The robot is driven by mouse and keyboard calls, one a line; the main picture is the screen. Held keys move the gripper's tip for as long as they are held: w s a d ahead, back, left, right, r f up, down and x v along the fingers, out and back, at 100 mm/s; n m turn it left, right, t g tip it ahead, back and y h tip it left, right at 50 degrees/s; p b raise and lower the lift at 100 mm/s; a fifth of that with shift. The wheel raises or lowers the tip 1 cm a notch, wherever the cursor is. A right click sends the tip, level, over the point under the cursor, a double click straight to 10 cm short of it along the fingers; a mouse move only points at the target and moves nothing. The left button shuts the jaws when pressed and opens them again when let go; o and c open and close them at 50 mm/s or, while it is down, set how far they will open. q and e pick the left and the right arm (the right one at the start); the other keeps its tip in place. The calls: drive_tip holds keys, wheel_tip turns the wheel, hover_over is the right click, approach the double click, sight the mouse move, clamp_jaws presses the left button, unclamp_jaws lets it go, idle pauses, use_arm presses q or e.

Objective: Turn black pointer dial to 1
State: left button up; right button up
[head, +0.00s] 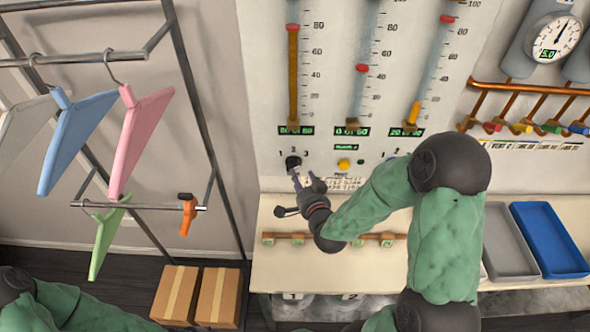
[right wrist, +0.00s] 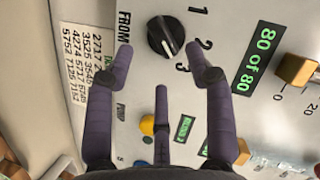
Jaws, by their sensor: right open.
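The black pointer dial (head: 293,162) is on the white panel, with the numbers 1, 2 and 3 around it. In the right wrist view the dial (right wrist: 166,37) has a raised ridge with a white line, which seems to point toward the 2–3 side; the exact setting is hard to tell. My right gripper (head: 303,178) is just in front of and below the dial in the head view. In the wrist view its fingers (right wrist: 160,62) are spread and empty, with the dial beyond and between the two outer fingertips. My left gripper is out of view.
A yellow button (head: 344,165) is right of the dial. Vertical gauges with a green display (head: 296,130) are above. A light counter (head: 275,268) lies below, with a grey tray (head: 516,262) and a blue tray (head: 553,235). A rail with hangers (head: 140,130) stands left.

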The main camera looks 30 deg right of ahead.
sight(296, 169)
drive_tip(key=shift+x, duration=2.85)
drive_tip(key=shift+s+d, duration=0.1)
drive_tip(key=shift+s, duration=0.05)
drive_tip(key=c, duration=1)
